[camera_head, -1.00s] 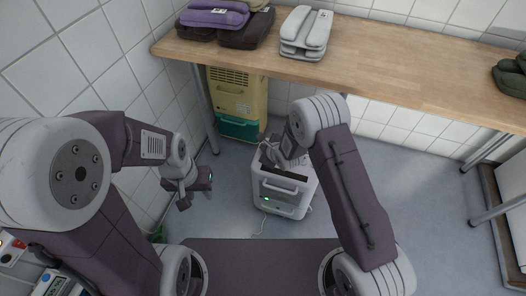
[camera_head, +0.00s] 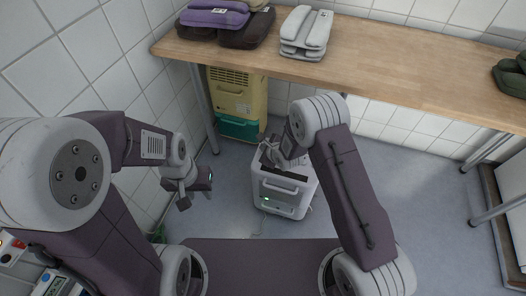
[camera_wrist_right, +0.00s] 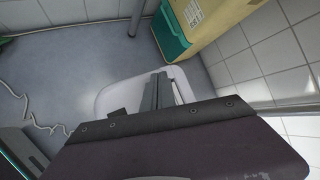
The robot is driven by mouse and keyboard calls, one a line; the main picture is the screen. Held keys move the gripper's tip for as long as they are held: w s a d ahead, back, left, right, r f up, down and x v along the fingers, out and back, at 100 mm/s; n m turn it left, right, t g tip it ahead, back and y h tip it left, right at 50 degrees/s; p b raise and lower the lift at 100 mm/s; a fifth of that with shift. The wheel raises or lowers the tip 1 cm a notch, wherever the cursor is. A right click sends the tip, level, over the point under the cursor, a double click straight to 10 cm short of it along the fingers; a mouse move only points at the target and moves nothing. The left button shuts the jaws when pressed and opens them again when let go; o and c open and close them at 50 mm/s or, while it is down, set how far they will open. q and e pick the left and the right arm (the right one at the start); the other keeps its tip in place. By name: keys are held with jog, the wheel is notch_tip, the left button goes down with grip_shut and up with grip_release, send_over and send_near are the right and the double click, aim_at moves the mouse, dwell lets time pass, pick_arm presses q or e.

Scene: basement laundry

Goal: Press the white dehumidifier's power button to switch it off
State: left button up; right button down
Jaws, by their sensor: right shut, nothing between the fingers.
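The white dehumidifier (camera_head: 286,203) stands on the floor below the bench, in the middle of the head view. A small green light shows low on its front at the left. Its power button cannot be made out. My right gripper (camera_head: 268,155) is shut and empty over the dehumidifier's top, pointing down; contact cannot be told. In the right wrist view its fingers (camera_wrist_right: 158,92) show against the dehumidifier's white top edge (camera_wrist_right: 107,98), much of which my wrist hides. My left gripper (camera_head: 190,195) hangs near the left wall, apart from the dehumidifier; its jaws are unclear.
A yellow and teal unit (camera_head: 238,103) stands behind the dehumidifier, under the wooden bench (camera_head: 390,60). A white cord (camera_wrist_right: 42,122) lies on the floor. Floor to the right is clear.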

jog(key=shift+f, duration=0.5)
dwell(0.3)
jog(key=shift+r+p, duration=0.4)
jog(key=shift+r, duration=0.2)
notch_tip(320, 180, up, 6)
jog(key=p, duration=0.5)
